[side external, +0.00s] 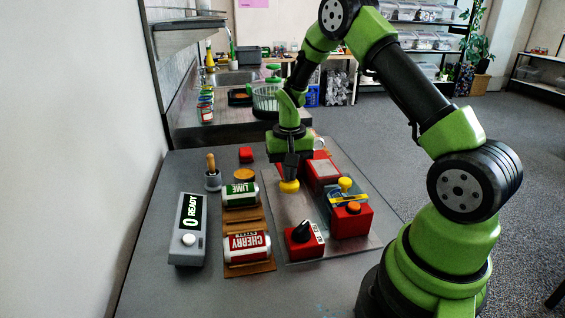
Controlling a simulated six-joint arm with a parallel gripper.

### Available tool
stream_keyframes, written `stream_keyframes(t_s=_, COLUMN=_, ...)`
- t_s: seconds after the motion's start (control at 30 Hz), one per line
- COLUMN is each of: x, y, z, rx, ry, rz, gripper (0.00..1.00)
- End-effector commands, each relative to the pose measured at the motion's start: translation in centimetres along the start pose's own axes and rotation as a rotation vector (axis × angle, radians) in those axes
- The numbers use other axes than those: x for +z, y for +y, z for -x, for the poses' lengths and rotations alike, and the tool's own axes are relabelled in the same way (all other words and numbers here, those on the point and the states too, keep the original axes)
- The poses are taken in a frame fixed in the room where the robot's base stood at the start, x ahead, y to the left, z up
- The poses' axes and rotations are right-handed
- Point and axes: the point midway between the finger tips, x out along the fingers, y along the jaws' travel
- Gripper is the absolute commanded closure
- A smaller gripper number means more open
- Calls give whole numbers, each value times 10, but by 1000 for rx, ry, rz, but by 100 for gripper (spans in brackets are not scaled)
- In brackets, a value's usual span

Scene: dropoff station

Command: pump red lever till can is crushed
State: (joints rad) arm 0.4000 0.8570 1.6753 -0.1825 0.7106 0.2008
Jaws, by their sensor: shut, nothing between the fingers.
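My gripper (290,177) points down, shut and empty, at the middle of the table. Its tips are right at a yellow knob (289,187); I cannot tell whether they touch it. The gripper hides what lies behind. A red block with a grey top (323,168) stands just right of it. I cannot make out the red lever for certain. A green lime can (239,194) and a red cherry can (247,247) lie on their sides on wooden racks to the left. Both look whole. I cannot tell whether a can is inside the red block.
A grey counter box (189,226) reads "0 READY" at the left. A red box with a black dial (304,239) and a red box with an orange button (352,217) stand at front and right. A second yellow knob (345,184) is behind the latter. A small red block (246,155) lies behind.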

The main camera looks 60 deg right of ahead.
Motion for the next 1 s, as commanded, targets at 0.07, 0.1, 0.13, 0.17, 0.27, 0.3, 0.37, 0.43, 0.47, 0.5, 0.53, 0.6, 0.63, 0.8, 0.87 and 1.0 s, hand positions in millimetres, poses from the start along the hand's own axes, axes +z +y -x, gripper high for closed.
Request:
stream_keyframes(t_s=0.07, x=1, y=1, z=-8, rx=2, ry=-1, rz=2, gripper=100)
stream_keyframes(t_s=0.1, x=1, y=1, z=-11, rx=2, ry=-1, rz=2, gripper=100)
stream_keyframes(t_s=0.13, x=2, y=1, z=-13, rx=1, ry=-1, rz=2, gripper=100)
stream_keyframes(t_s=0.17, x=2, y=1, z=-14, rx=1, ry=0, rz=2, gripper=100)
stream_keyframes(t_s=0.27, x=2, y=1, z=-17, rx=1, ry=3, rz=2, gripper=100)
stream_keyframes(t_s=0.3, x=2, y=1, z=-17, rx=0, ry=3, rz=2, gripper=100)
stream_keyframes(t_s=0.37, x=1, y=0, z=-17, rx=0, ry=3, rz=2, gripper=100)
stream_keyframes(t_s=0.43, x=1, y=0, z=-17, rx=0, ry=4, rz=2, gripper=100)
stream_keyframes(t_s=0.47, x=1, y=0, z=-17, rx=0, ry=4, rz=2, gripper=100)
stream_keyframes(t_s=0.5, x=1, y=0, z=-17, rx=0, ry=4, rz=2, gripper=100)
stream_keyframes(t_s=0.53, x=1, y=0, z=-17, rx=0, ry=4, rz=2, gripper=100)
stream_keyframes(t_s=0.6, x=1, y=0, z=-18, rx=0, ry=4, rz=2, gripper=100)
stream_keyframes(t_s=0.63, x=1, y=0, z=-19, rx=0, ry=3, rz=2, gripper=100)
stream_keyframes(t_s=0.8, x=0, y=0, z=-30, rx=0, ry=4, rz=3, gripper=100)
stream_keyframes(t_s=0.87, x=0, y=0, z=-35, rx=0, ry=4, rz=2, gripper=100)
stream_keyframes(t_s=1.0, x=-1, y=0, z=-41, rx=-1, ry=7, rz=2, gripper=100)
